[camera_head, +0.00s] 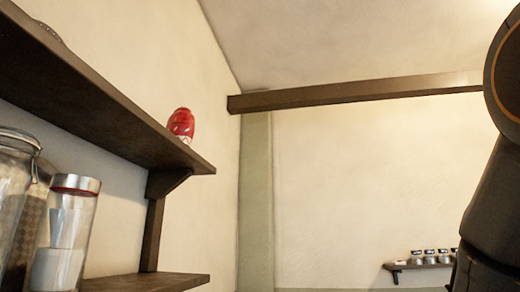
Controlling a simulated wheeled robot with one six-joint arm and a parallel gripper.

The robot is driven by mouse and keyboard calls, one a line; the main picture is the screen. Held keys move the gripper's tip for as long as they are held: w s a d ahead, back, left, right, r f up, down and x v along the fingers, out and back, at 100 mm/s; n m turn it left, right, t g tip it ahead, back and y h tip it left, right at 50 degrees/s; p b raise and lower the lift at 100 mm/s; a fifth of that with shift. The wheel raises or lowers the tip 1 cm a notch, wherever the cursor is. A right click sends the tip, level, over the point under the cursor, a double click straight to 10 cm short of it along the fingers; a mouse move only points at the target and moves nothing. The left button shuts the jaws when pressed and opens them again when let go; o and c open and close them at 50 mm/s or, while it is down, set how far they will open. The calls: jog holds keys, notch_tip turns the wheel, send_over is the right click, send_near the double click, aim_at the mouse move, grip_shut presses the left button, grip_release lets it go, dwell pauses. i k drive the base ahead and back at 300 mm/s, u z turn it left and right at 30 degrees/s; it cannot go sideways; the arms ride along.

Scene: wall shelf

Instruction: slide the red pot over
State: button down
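A red pot (181,125) with a pale patterned patch low on its side sits on the upper wall shelf (95,105), near the shelf's right end. I see it from below, so its base is partly hidden by the shelf's edge. My gripper is not in view. Only a dark part of my arm (491,190) shows along the right side, well apart from the pot.
Part of a round grey object (50,32) shows on the upper shelf at left. Glass jars (66,235) stand below, beside a dark bracket (152,232). A beam (355,92) crosses the back, above a small far shelf (420,266) holding several jars.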

aim_at(181, 124)
jog(key=z, duration=1.35)
jog(key=i, duration=1.5)
jog(key=u, duration=2.85)
